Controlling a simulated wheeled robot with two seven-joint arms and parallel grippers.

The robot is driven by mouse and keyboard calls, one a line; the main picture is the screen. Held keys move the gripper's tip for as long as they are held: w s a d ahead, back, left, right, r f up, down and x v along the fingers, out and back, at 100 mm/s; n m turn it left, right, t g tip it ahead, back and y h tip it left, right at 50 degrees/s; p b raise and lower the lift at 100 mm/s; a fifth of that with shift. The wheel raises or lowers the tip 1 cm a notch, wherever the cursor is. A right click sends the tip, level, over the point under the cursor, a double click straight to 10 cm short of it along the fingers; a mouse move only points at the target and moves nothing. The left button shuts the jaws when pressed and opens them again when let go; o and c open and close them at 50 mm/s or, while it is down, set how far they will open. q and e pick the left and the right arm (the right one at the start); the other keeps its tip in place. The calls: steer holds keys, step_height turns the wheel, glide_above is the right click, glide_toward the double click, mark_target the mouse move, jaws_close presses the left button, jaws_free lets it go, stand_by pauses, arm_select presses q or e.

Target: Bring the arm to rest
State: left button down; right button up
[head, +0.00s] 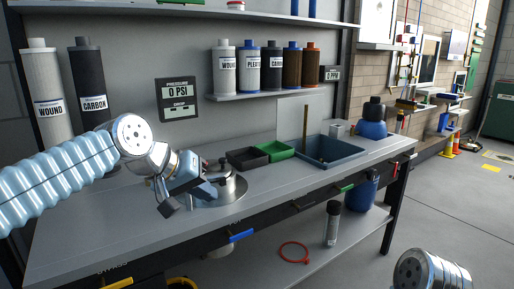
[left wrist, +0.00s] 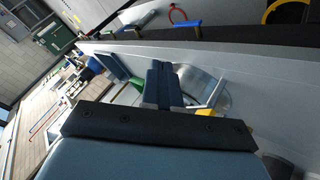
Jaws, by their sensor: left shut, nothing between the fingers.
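My left arm comes in from the left over the workbench (head: 100,245). My left gripper (head: 186,194) is above the left half of the bench top, in front of a round metal housing (head: 236,188) that it partly hides. In the left wrist view the fingers (left wrist: 161,86) are together, with nothing held between them. Whether the gripper touches the housing I cannot tell. Part of my right arm shows at the lower right of the head view; its gripper is out of frame.
A black tray (head: 247,158), a green tray (head: 280,150) and a blue sink basin (head: 335,150) are along the bench. Several labelled filter cylinders stand on a wall shelf (head: 270,94).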

arm_select(q)
step_height(320, 180, down, 36)
steer(key=g+y, duration=0.2)
steer(key=g, duration=0.1)
steer(key=s+f+n+g, duration=0.1)
steer(key=s+f+g, duration=0.1)
steer(key=s+f, duration=1.9)
steer(key=shift+s+g, duration=0.2)
steer(key=shift+g, duration=0.1)
